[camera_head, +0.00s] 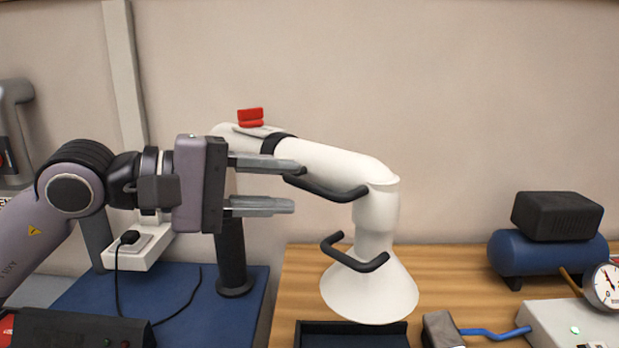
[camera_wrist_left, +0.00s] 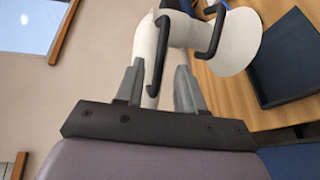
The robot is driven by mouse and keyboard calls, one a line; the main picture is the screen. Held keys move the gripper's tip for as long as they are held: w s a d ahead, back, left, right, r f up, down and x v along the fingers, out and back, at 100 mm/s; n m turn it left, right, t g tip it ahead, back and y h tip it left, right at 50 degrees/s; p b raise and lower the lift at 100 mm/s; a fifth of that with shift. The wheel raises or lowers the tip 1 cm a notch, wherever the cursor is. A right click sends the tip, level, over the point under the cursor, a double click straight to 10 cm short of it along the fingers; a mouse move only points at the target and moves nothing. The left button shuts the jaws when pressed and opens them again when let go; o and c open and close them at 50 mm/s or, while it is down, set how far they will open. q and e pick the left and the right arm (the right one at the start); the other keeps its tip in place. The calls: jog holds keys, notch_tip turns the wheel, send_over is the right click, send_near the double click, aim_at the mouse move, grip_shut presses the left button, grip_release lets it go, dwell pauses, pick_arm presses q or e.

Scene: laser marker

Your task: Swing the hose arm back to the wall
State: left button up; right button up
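The hose arm (camera_head: 325,163) is a white jointed tube that reaches out to the right and ends in a downward cone hood (camera_head: 370,290) over the wooden bench. A black upper handle (camera_head: 335,190) runs along the tube, and a second black handle (camera_head: 352,258) sits by the hood. My left gripper (camera_head: 295,186) is open beside the tube, fingers pointing right. In the left wrist view the near end of the upper handle (camera_wrist_left: 159,50) shows between the fingertips of the left gripper (camera_wrist_left: 160,66); contact cannot be told. My right gripper is out of view.
A red lever (camera_head: 250,117) sits on the tube. The wooden bench (camera_head: 300,280) holds a dark tray (camera_head: 350,335), a blue tank (camera_head: 540,255) and a gauge (camera_head: 605,285). A black post (camera_head: 232,260) stands on a blue surface (camera_head: 180,310).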

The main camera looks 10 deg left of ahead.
aim_at(303, 187)
pick_arm(q)
jog(key=shift+p+x, duration=0.55)
jog(key=shift+x, duration=1.7)
grip_shut()
